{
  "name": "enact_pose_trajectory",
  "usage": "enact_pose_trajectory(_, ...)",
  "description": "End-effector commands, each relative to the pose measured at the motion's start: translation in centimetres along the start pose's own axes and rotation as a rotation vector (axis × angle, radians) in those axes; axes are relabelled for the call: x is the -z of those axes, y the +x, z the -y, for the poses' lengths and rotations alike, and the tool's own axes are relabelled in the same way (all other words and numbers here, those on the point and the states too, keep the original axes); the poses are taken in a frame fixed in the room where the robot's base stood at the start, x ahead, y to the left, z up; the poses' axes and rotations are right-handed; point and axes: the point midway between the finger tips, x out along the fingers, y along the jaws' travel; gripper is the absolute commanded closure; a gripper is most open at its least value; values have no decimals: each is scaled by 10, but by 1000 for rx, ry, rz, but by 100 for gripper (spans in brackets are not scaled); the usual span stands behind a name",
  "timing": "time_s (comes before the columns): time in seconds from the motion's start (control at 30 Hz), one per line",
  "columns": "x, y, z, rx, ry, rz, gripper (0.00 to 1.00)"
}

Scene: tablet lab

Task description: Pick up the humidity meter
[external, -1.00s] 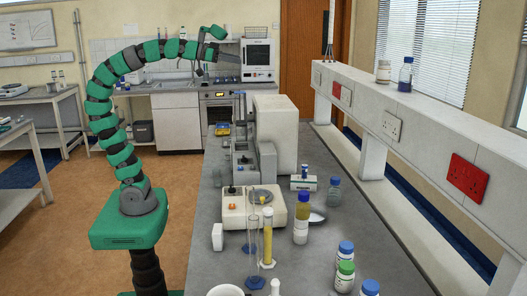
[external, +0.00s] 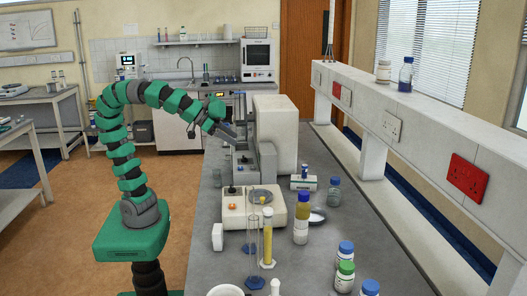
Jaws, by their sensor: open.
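My gripper (external: 237,137) is open above the left side of the grey bench (external: 204,262), beside the tall grey-and-white instrument. Its fingers point right and slightly down. I cannot clearly make out the humidity meter. A small yellow device lay on the bench around here in the earlier view, and my gripper and wrist now cover that spot. I cannot tell whether that device is the meter, or whether anything is between the fingers.
A grey-and-white instrument (external: 276,128) stands close to the right of my gripper. Nearer are a white balance-like device (external: 234,212), a yellow-filled cylinder (external: 267,240), a small white device (external: 303,183) and several capped bottles. A white raised shelf (external: 405,110) runs along the right.

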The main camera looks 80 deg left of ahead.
Motion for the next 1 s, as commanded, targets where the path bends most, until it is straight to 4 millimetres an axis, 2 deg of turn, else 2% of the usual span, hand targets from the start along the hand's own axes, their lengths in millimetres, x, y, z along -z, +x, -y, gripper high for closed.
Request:
enact_pose_trajectory(0.03,-26,10,-11,3,12,24,16)
enact_pose_trajectory(0.1,-52,18,-22,15,17,48,16)
enact_pose_trajectory(0.3,-124,35,-48,52,39,81,16)
enact_pose_trajectory(0.5,-186,45,-67,92,66,61,16)
enact_pose_trajectory(0.8,-260,49,-93,95,102,-55,16)
enact_pose_trajectory(1.0,-296,46,-110,51,112,-159,16)
